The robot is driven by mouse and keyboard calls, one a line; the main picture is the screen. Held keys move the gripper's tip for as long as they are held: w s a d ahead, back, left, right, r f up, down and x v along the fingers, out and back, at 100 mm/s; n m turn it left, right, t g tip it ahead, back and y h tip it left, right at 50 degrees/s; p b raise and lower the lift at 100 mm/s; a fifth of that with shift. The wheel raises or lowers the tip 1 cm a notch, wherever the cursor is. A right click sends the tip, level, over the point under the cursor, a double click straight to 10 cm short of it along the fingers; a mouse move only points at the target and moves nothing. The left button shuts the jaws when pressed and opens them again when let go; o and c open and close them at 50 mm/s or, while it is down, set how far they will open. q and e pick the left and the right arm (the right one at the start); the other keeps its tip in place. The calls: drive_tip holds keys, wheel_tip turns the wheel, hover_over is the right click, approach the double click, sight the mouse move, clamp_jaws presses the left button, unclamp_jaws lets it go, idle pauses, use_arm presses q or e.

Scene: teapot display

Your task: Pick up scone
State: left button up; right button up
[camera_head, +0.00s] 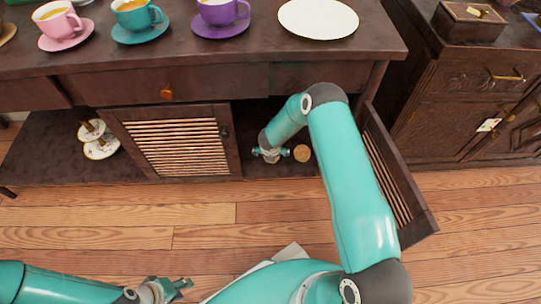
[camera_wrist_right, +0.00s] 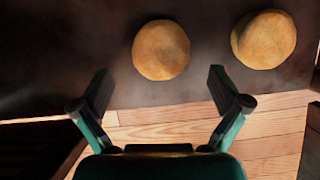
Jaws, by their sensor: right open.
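Two round golden-brown scones lie on the dark shelf in the right wrist view: one near the middle (camera_wrist_right: 161,50), one at the upper right (camera_wrist_right: 264,39). In the head view one scone (camera_head: 302,153) shows inside the low cabinet, just right of my right gripper (camera_head: 271,154); the other is not seen there. My right gripper is open and empty, its fingertips (camera_wrist_right: 160,86) spread either side of the middle scone's near edge in the wrist picture. Touch is not visible. My left gripper (camera_head: 181,286) is low at the front over the floor, apart from the scones; its opening is unclear.
The slatted right cabinet door (camera_head: 393,180) stands open beside my right arm; the left slatted door (camera_head: 177,146) borders the opening. The tabletop (camera_head: 262,60) overhangs, with cups and a white plate (camera_head: 318,18) on it. Wooden floor (camera_head: 200,215) is clear in front.

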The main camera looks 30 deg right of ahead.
drive_tip(key=b+x, duration=0.1)
drive_tip(key=x, duration=0.3)
drive_tip(key=shift+w+d+f, duration=0.15)
drive_tip(key=shift+d, duration=0.1)
drive_tip(key=shift+c, duration=0.2)
drive_tip(key=c, duration=1.2)
drive_tip(key=shift+c, duration=0.2)
